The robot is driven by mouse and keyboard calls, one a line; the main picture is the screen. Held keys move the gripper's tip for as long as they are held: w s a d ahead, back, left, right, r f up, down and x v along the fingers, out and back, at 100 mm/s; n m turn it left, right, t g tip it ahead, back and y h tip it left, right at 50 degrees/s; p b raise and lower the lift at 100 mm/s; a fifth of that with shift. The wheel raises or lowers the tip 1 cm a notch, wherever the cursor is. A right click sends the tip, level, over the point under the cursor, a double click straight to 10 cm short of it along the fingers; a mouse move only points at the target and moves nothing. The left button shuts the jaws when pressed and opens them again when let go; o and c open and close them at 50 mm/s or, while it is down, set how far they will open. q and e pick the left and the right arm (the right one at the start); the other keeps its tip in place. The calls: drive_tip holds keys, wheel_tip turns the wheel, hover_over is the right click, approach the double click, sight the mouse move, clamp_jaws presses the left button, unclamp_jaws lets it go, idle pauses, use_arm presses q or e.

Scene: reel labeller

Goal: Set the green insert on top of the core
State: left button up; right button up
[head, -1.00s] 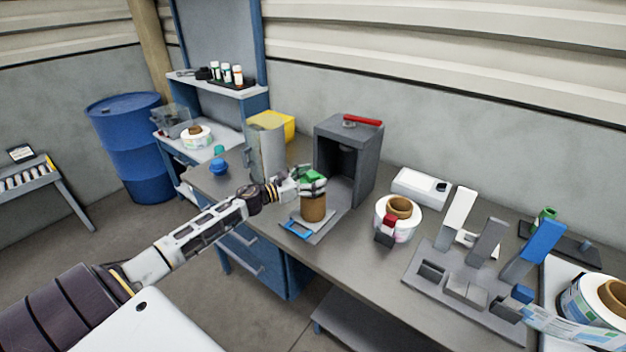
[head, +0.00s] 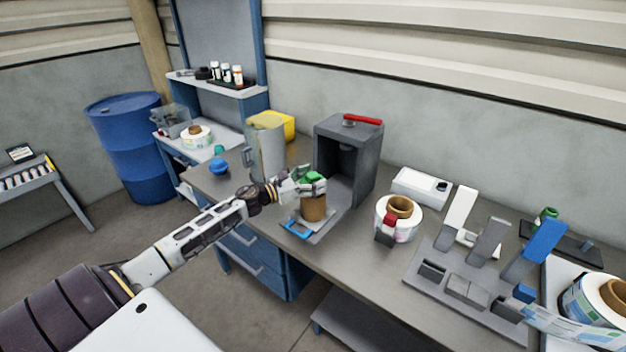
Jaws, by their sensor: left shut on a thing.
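The brown cardboard core (head: 314,208) stands upright on a grey plate with a blue handle (head: 295,231), in front of the dark grey box-shaped press. My left gripper is shut on the green insert, coming in from the left. The picture is too small to tell whether the insert touches the core's rim. My right gripper is not in view.
The grey press (head: 362,150) with a red lever stands right behind the core. A metal jug (head: 268,150) stands to the left. A white label reel (head: 394,228) and a grey fixture (head: 455,285) are to the right.

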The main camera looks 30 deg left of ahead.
use_arm(q)
drive_tip(key=shift+f+b, duration=0.35)
drive_tip(key=shift+f, duration=0.05)
drive_tip(key=o, duration=0.8)
drive_tip(key=shift+s+a, duration=0.1)
drive_tip(key=shift+s, duration=0.05)
drive_tip(key=shift+p+v, duration=0.55)
drive_tip(key=shift+v, duration=4.8)
